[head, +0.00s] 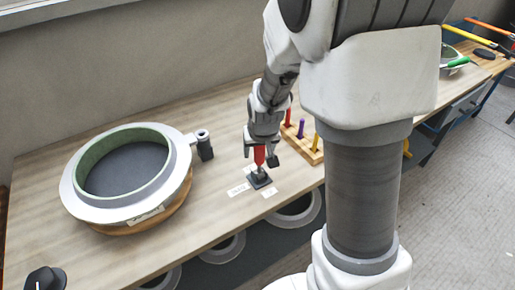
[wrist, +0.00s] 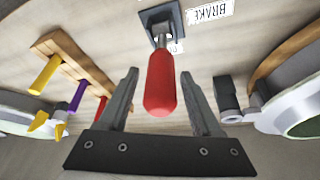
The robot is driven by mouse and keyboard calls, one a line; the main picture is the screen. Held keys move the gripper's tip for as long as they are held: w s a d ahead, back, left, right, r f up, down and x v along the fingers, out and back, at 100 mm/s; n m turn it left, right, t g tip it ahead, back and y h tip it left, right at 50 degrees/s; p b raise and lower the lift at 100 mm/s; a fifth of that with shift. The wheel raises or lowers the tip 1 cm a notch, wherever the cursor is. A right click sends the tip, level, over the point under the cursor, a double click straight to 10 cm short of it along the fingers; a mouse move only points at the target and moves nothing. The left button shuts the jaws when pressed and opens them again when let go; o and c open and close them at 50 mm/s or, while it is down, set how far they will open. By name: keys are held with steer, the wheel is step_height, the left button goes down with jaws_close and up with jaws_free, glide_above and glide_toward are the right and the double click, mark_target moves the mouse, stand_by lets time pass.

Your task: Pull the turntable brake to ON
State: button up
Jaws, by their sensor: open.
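The brake lever has a red handle (head: 260,154) on a small dark base plate (head: 259,180) on the bench. In the wrist view the red handle (wrist: 160,85) rises from the plate (wrist: 162,22) towards the camera, between my fingers. My gripper (head: 262,150) is open, with one finger on each side of the handle and a visible gap to both. It also shows in the wrist view (wrist: 159,80). A white label reading BRAKE (wrist: 210,13) lies beside the plate. A second small label is partly hidden behind the lever. The turntable (head: 150,218) carries a round mould (head: 75,201) at the left.
A wooden rack (head: 306,147) with coloured pegs or tools stands right of the lever. A dark cylindrical fitting (head: 204,146) stands between mould and lever. A black knob (head: 45,279) is at the lower left. Bench surface in front of the lever is mostly clear.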

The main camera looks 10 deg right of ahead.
jaws_close()
stand_by(1.4)
